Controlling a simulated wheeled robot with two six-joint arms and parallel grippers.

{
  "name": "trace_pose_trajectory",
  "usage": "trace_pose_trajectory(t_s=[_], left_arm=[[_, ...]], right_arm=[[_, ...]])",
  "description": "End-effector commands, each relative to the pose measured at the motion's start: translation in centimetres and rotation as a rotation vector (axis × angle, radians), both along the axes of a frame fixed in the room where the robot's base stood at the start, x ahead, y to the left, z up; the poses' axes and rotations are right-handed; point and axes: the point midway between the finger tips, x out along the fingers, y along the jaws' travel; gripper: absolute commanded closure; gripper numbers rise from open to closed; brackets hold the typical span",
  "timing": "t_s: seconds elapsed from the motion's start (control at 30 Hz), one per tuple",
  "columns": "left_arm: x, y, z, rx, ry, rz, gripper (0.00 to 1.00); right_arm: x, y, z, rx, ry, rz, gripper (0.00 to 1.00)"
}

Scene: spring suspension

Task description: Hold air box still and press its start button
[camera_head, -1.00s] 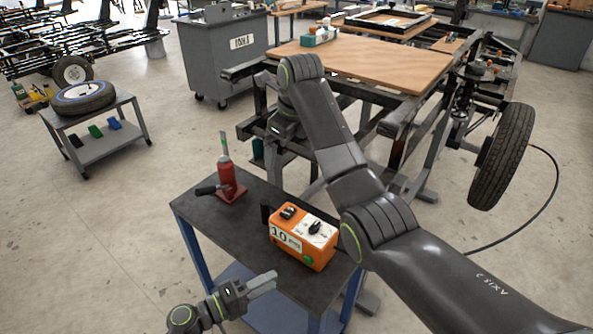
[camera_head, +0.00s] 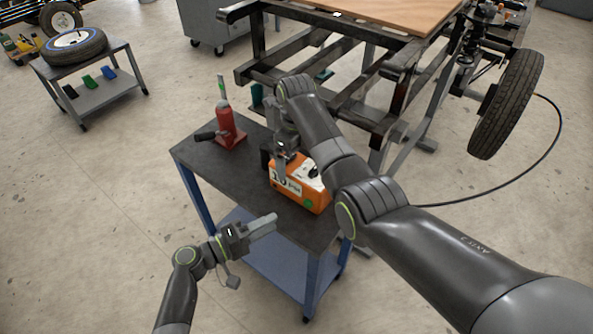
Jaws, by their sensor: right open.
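The orange air box (camera_head: 316,200) stands on the dark top of a small blue-legged table. A white label with "10" is on its front, and a green round button (camera_head: 308,203) shows at the lower right of that face. My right gripper (camera_head: 280,172) points down at the box's upper left part, open; it hides part of the box's top, and I cannot tell whether it touches. My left gripper (camera_head: 263,226) is at the table's front edge, left of and below the box, apart from it. Its fingers lie close together, and whether they are shut is unclear.
A red bottle jack (camera_head: 229,130) stands on the table's (camera_head: 200,155) back left, behind the box. A dark metal frame (camera_head: 345,55) is behind the table, with a wheel (camera_head: 507,103) and hose at right. The table's left front is bare.

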Motion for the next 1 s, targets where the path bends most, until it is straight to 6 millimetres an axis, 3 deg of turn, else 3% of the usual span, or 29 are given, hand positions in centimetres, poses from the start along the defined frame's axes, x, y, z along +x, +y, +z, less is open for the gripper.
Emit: trace_pose_trajectory(t_s=[0.13, 0.3, 0.8, 1.0], left_arm=[[0.0, 0.0, 0.0, 0.0, 0.0, 0.0, 0.64], [0.0, 0.0, 0.0, 0.0, 0.0, 0.0, 0.64], [0.0, 0.0, 0.0, 0.0, 0.0, 0.0, 0.64], [0.0, 0.0, 0.0, 0.0, 0.0, 0.0, 0.64]], right_arm=[[-0.1, 0.0, -3.0, -0.001, 0.005, 0.0, 0.0], [0.0, 0.0, -4.8, 0.0, 0.001, 0.0, 0.0], [0.0, 0.0, -5.9, 0.001, -0.001, 0.0, 0.0], [0.0, 0.0, -5.9, 0.001, -0.001, 0.0, 0.26]])
